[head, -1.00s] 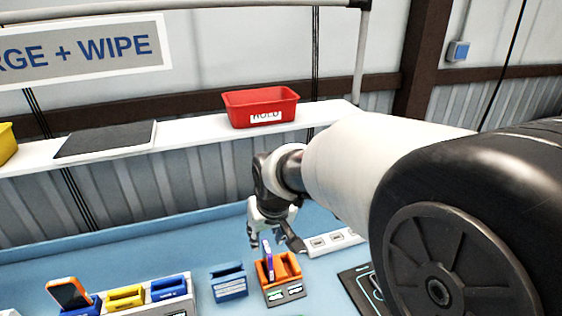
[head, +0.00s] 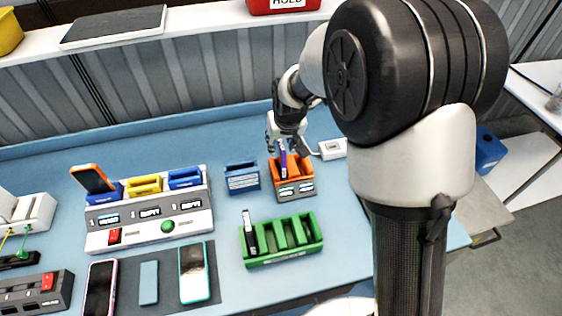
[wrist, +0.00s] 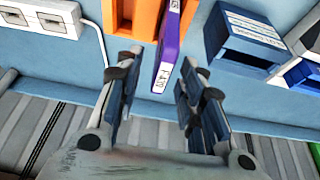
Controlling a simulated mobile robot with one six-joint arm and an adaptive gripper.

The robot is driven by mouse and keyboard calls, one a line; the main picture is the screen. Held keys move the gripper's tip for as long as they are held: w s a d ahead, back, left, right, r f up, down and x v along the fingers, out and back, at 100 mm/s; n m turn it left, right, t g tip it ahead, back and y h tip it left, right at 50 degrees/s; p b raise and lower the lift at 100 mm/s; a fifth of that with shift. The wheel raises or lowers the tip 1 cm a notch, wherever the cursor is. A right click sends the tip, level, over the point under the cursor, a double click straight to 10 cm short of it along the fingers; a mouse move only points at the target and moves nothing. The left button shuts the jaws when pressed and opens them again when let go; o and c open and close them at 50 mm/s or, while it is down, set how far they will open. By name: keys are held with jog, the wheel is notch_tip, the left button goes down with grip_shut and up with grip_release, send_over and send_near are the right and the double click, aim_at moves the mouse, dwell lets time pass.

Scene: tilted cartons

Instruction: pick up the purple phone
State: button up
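The purple phone (head: 283,158) stands upright in the orange dock (head: 296,190) on the blue workbench. In the wrist view the purple phone (wrist: 167,58) shows its narrow edge with a white label, and the orange dock (wrist: 143,16) is at the top. My gripper (head: 284,142) is at the top of the phone in the head view. In the wrist view my gripper (wrist: 157,82) is open, with a finger on each side of the phone's near end and visible gaps to it. The phone's lower part is hidden in the dock.
A blue holder (head: 242,177) stands just left of the dock, and a white power strip (head: 333,149) lies to its right. A green rack (head: 280,240) with a phone in it stands in front. A white charging station (head: 148,218) is further left.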

jog(key=b+x, duration=0.1)
jog(key=x, duration=0.4)
jog(key=shift+s+f, duration=0.15)
jog(key=shift+s, duration=0.05)
jog(key=shift+c, duration=0.3)
grip_shut()
